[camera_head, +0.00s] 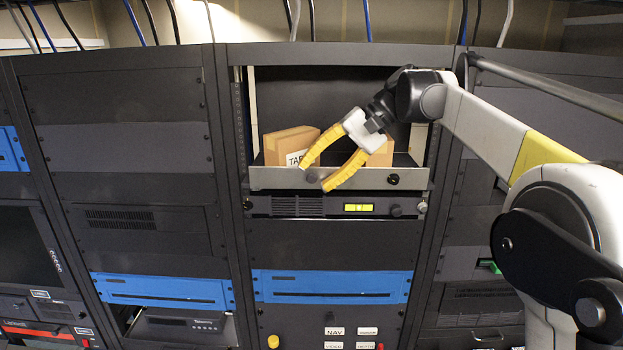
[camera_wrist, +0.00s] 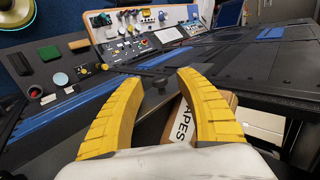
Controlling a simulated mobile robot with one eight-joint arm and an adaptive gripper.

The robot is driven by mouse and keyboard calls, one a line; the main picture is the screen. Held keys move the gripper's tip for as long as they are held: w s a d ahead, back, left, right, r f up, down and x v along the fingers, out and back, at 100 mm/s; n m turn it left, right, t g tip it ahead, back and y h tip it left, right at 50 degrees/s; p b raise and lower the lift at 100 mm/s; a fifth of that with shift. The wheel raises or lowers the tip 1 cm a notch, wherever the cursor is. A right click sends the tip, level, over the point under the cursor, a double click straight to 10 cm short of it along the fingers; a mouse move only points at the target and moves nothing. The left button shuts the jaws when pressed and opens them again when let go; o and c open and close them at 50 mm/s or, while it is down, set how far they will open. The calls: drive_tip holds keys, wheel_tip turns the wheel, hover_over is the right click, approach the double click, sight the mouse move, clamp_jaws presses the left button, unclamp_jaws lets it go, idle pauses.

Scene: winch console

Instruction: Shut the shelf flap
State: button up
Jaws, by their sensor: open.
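The shelf flap looks like the light grey strip (camera_head: 272,178) along the front of an open shelf bay in the middle rack. It has a dark round knob near its right end, and I cannot tell its exact angle. My gripper (camera_head: 316,176) has yellow fingers spread apart with nothing between them. In the head view it overlaps the middle of the strip; contact cannot be told. The wrist view also shows the open fingers (camera_wrist: 159,75), with a dark knob just past their tips.
A carton (camera_head: 287,144) marked with a white label sits on the shelf at left, and another carton (camera_head: 380,153) is partly hidden behind my gripper. A unit with a lit yellow display (camera_head: 358,207) lies just below the strip. A control console (camera_wrist: 150,35) shows in the wrist view.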

drive_tip(key=v, duration=1)
drive_tip(key=shift+d, duration=0.15)
drive_tip(key=s+d+f+t+h+b, duration=0.2)
drive_tip(key=s+f+b, duration=0.7)
drive_tip(key=f, duration=1.4)
drive_tip(key=s+d+f+t+h+b, duration=0.3)
drive_tip(key=s+f+b, duration=0.7)
drive_tip(key=f+b, duration=0.9)
drive_tip(key=s+d+f+t+h+b, duration=0.2)
drive_tip(key=s+f+b, duration=0.8)
drive_tip(key=f, duration=1.8)
drive_tip(key=d+h+b, duration=0.2)
drive_tip(key=b, duration=0.3)
drive_tip(key=shift+d+f+n, duration=0.3)
drive_tip(key=shift+f, duration=0.05)
